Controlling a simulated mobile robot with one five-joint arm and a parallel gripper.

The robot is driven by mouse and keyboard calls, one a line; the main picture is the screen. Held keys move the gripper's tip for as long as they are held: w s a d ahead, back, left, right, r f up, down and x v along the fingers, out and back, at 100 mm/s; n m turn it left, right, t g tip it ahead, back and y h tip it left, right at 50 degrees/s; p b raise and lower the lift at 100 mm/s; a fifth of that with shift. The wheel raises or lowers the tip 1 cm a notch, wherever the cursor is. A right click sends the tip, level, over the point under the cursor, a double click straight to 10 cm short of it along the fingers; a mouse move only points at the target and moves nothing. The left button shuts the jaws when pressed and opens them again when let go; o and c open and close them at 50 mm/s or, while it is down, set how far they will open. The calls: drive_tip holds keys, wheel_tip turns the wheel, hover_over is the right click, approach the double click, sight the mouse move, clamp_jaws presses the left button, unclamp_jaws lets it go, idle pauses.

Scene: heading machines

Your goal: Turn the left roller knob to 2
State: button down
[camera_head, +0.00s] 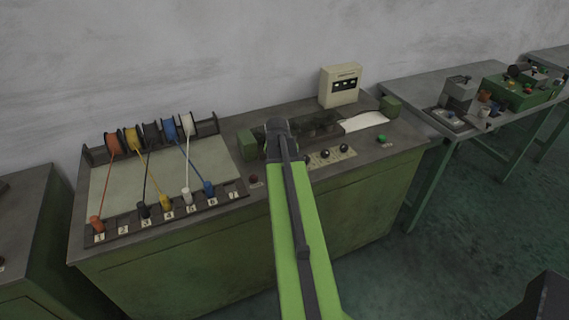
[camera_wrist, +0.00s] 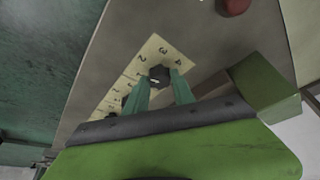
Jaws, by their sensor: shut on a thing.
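In the wrist view a dark roller knob (camera_wrist: 158,72) stands on a cream number plate (camera_wrist: 111,98). Figures 4, 3 and 2 show around the knob, the 3 straight beyond it. The two teal fingers of my gripper (camera_wrist: 160,78) are shut on this knob, one at each side. I cannot tell which figure its pointer faces. In the head view two more dark knobs (camera_head: 325,153) and (camera_head: 344,148) show to the right of my arm.
A red button (camera_wrist: 235,4) lies beyond the plate, and a green block (camera_wrist: 262,88) is close on the right. In the head view, a wire board (camera_head: 160,170) is left, a cream box (camera_head: 340,86) behind, and a green button (camera_head: 381,139) right.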

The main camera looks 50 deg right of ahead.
drive_tip(key=shift+m+g, duration=0.3)
drive_tip(key=shift+m, duration=0.3)
drive_tip(key=shift+a, duration=0.1)
drive_tip(key=c, duration=1.1)
unclamp_jaws()
drive_tip(key=shift+o, duration=0.2)
drive_tip(key=shift+r, duration=0.1)
drive_tip(key=p+v, duration=1.6)
drive_tip(key=v, duration=0.1)
drive_tip(key=shift+a, duration=0.15)
